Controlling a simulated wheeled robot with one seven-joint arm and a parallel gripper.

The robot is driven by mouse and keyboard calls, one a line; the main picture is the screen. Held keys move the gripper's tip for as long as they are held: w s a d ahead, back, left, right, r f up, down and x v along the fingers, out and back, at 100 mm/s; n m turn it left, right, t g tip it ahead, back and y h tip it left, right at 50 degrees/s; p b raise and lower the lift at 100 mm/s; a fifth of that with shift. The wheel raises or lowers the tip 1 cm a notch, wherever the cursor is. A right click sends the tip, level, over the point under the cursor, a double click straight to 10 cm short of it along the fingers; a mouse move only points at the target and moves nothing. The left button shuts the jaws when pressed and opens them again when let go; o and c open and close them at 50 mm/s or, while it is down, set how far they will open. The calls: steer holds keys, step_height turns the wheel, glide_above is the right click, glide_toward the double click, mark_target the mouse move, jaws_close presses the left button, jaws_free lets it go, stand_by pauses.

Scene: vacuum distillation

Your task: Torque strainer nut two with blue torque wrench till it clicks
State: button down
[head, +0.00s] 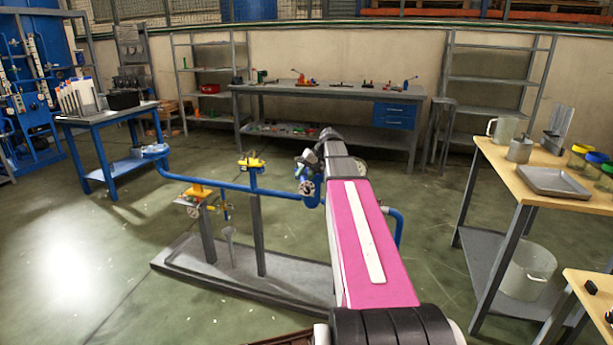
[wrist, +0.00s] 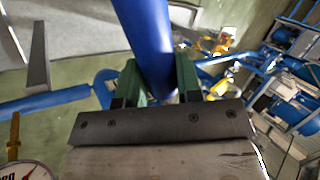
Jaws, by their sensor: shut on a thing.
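My gripper (wrist: 158,68) shows in the wrist view with its two green fingers on either side of a thick blue bar. The bar looks like the handle of the blue torque wrench (wrist: 146,30); it runs out of the top of the picture, and its working end does not show. Behind the fingers is a blue flanged pipe part (wrist: 104,84). In the head view my arm reaches over the pipe rig and hides most of the gripper. Beside its far end is a blue fitting (head: 313,197) with a round gauge (head: 307,187). Strainer nut two cannot be made out.
The blue pipe (head: 235,188) runs on grey posts with yellow clamps above a grey base plate (head: 205,268). A wooden-topped table (head: 505,165) with a tray stands right, a blue table (head: 105,118) left, and a workbench (head: 330,88) behind. The floor left is clear.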

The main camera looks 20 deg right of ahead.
steer(key=shift+w+a+m+t, duration=0.2)
steer(key=shift+a+m+t, duration=0.4)
steer(key=shift+a, duration=0.45)
steer(key=a+m, duration=0.1)
steer(key=w+a+m, duration=0.1)
steer(key=a, duration=0.1)
steer(key=shift+t+h, duration=0.3)
steer(key=shift+t, duration=0.1)
steer(key=w+a+m, duration=0.1)
steer(key=a+m+t, duration=0.1)
steer(key=shift+w+a+h, duration=0.35)
steer(key=shift+h, duration=0.05)
steer(key=shift+w+a+m+t+h, duration=0.4)
steer(key=shift+w+a+m+t, duration=0.2)
steer(key=shift+w+a+m, duration=0.6)
